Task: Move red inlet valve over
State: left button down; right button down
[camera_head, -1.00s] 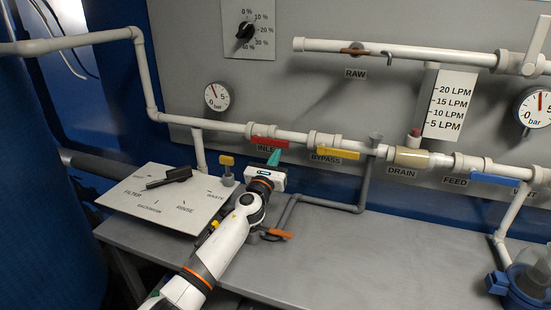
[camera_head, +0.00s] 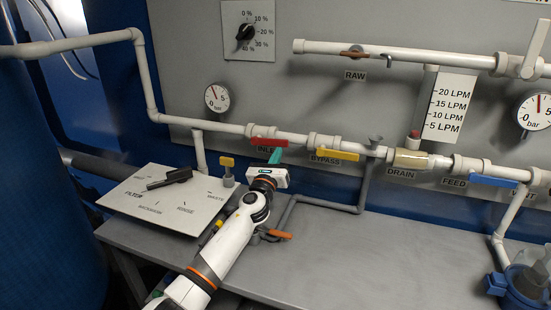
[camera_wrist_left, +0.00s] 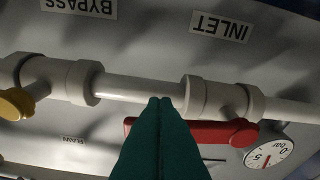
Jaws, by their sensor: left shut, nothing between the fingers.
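The red inlet valve handle (camera_head: 268,141) lies roughly along the white pipe, above the INLET label, in the head view. In the left wrist view, where the labels appear upside down, the red handle (camera_wrist_left: 215,132) runs sideways below the pipe. My left gripper (camera_head: 275,156) is just below and in front of the handle's right part. Its teal fingers (camera_wrist_left: 160,105) are together and empty. In the wrist view they cover part of the handle near its left end. I cannot tell whether they touch it. My right gripper is not in view.
The yellow bypass handle (camera_head: 338,155) is to the right on the same pipe, with the blue feed handle (camera_head: 493,180) farther along. A filter panel (camera_head: 160,205) with a black lever is at left. Grey piping with an orange handle (camera_head: 279,234) is near my arm.

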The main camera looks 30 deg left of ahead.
pick_arm(q)
notch_tip(320, 180, up, 3)
jog(key=n+p, duration=0.1)
jog(key=n, duration=0.1)
jog(key=n+y+p, duration=0.1)
jog(key=n, duration=0.1)
jog(key=shift+d+r+n+g+p, duration=0.2)
jog(key=shift+n+g+p, duration=0.1)
jog(key=shift+n+p, duration=0.1)
notch_tip(320, 180, up, 6)
jog(key=n+g+y+p, duration=0.2)
jog(key=n+g+p, duration=0.1)
jog(key=n+p, duration=0.8)
send_over(280, 141)
jog(key=s+a+b, duration=0.2)
jog(key=s+a, duration=0.1)
jog(key=a, duration=0.1)
jog(key=n, duration=0.2)
jog(key=shift+s+a+r+n+g+p, duration=0.1)
jog(key=shift+a+r+n+g+p, duration=0.15)
jog(key=shift+n+p, duration=0.3)
jog(key=shift+s+f, duration=0.1)
jog(key=shift+f, duration=0.05)
